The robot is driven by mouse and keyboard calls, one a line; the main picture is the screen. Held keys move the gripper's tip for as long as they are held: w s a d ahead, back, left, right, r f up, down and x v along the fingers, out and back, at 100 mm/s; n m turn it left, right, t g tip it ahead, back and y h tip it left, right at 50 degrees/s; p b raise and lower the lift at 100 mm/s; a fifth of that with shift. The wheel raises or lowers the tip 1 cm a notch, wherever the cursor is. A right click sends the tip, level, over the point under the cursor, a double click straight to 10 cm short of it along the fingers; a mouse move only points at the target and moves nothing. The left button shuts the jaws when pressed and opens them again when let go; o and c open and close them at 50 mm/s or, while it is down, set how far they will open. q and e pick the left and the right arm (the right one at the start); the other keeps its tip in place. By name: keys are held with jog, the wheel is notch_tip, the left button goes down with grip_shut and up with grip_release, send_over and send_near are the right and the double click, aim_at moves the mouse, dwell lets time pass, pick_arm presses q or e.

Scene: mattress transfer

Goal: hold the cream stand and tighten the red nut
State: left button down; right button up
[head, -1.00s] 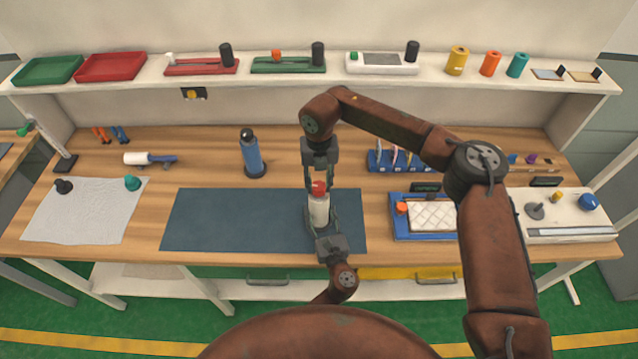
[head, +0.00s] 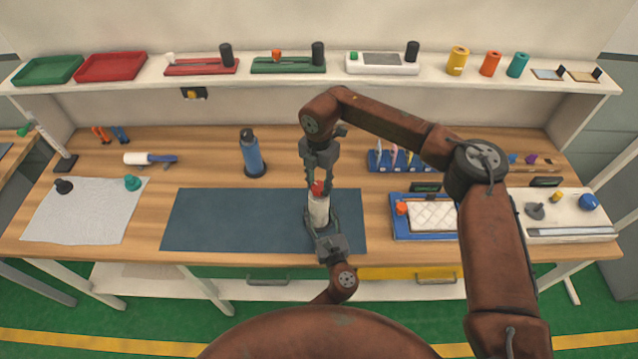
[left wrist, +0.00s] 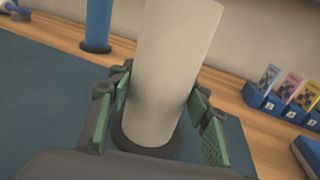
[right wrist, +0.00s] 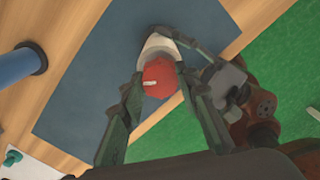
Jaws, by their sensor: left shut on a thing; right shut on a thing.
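The cream stand (head: 318,210) stands upright on the dark blue mat near its right end. It also shows large in the left wrist view (left wrist: 168,75), with a dark ring at its base. My left gripper (head: 320,222) is shut on the stand from the front, its green-padded fingers on both sides. The red nut (head: 318,188) sits on top of the stand. My right gripper (head: 319,184) comes from above and is shut on the nut. In the right wrist view the red nut (right wrist: 160,78) shows a pale mark, with the fingers on both sides of it.
The dark blue mat (head: 220,220) is clear left of the stand. A blue bottle (head: 252,155) stands behind it. A blue tray with a white quilted pad (head: 432,215) lies to the right. A blue card rack (head: 385,160) stands behind my right arm.

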aim_at(319, 185)
pick_arm(q)
jog(key=shift+r, duration=0.15)
pick_arm(e)
jog(key=o, duration=1.2)
jog(key=shift+c, duration=0.2)
notch_tip(319, 185, up, 12)
jog(key=shift+w, duration=0.1)
pick_arm(q)
jog(key=c, duration=0.9)
grip_release()
jog(key=shift+c, duration=0.2)
jog(key=shift+s, duration=0.1)
